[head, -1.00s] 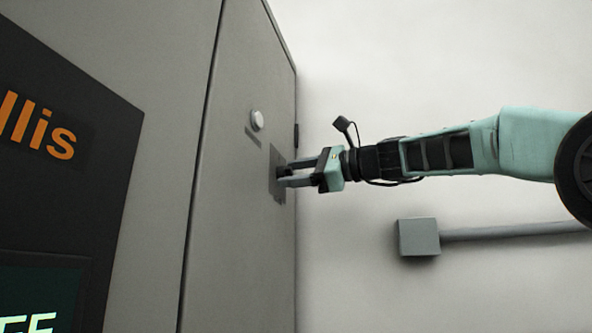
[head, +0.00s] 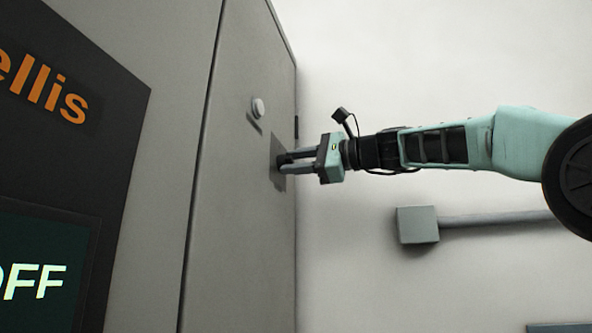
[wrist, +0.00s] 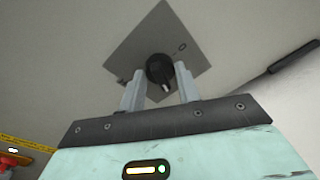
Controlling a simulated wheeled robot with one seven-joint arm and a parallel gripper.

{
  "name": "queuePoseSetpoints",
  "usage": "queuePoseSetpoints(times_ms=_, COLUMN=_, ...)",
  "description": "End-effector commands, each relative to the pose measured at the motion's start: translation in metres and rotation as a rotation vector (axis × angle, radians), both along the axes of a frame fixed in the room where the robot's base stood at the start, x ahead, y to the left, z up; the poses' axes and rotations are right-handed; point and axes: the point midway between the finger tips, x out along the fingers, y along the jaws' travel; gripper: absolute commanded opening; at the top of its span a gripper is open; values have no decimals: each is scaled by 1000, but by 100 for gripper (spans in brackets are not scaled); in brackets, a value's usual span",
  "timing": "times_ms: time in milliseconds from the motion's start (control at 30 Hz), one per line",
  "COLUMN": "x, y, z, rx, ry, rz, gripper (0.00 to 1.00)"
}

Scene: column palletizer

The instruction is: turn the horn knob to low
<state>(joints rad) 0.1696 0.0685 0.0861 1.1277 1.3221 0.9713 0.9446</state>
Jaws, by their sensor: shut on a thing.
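The horn knob (wrist: 160,70) is a round black knob with a white pointer mark. It sits on a grey square plate (wrist: 150,42) on the cabinet face. In the wrist view its white mark points down toward my gripper. A small round symbol is printed on the plate to the upper right of the knob, and another small marking is at the left corner. My gripper (wrist: 160,84) has one finger on each side of the knob and is shut on it. In the head view my gripper (head: 283,164) reaches the plate from the right, and its fingers mostly hide the knob.
A dark panel (head: 75,130) with a screen reading OFF (head: 35,282) is at left. A grey box with conduit (head: 417,225) is on the wall below my arm.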

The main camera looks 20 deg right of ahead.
Motion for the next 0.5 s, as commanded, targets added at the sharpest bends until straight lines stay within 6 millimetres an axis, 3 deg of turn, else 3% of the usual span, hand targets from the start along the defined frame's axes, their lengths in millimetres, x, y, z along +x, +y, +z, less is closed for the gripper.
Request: queuePoseSetpoints(times_ms=500, x=1, y=-1, z=-6, rx=-283, ry=-389, rz=0, gripper=10)
